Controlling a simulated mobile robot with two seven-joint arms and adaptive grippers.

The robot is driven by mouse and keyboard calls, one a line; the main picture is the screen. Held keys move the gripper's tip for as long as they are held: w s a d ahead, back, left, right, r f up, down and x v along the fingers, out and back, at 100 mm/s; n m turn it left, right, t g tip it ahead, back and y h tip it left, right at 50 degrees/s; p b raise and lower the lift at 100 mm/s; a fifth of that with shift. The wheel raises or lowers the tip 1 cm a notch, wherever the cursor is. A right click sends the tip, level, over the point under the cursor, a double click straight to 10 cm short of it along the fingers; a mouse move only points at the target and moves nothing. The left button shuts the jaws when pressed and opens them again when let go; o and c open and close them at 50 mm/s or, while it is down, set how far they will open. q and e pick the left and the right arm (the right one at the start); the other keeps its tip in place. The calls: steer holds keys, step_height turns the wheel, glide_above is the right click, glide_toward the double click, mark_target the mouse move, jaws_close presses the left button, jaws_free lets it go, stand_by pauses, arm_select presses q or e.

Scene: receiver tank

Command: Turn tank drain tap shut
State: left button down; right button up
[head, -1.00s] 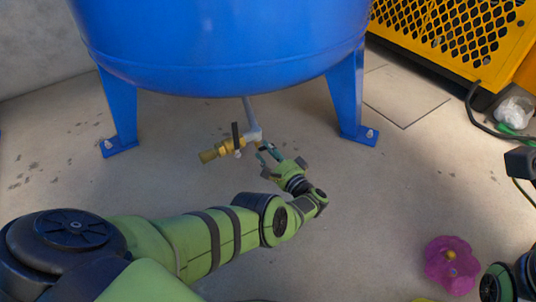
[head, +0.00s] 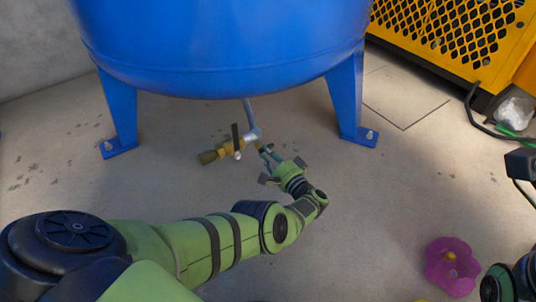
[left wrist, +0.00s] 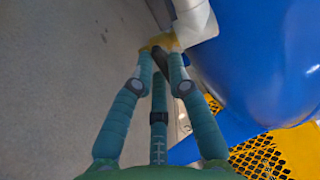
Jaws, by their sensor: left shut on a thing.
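Under the blue tank (head: 220,60) a grey pipe (head: 247,106) comes down to a grey fitting (head: 252,135). On its left is a brass valve (head: 224,148) with an upright black lever (head: 236,136). On its right is a small brass tap (head: 259,145), mostly hidden by my left gripper (head: 265,151). In the left wrist view, the fingers of my left gripper (left wrist: 160,65) are shut on a dark tap handle (left wrist: 160,57) in front of brass (left wrist: 162,41). How far the handle is turned is hard to tell. My right gripper is not in view.
Blue tank legs stand left (head: 121,112) and right (head: 347,105) of the pipe. A yellow mesh-fronted machine (head: 450,40) stands at upper right with a black cable (head: 478,115). A pink flower-shaped thing (head: 452,266) lies at lower right. The middle floor is clear.

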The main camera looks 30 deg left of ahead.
arm_select(q)
steer(key=c, duration=1.2)
jaws_free()
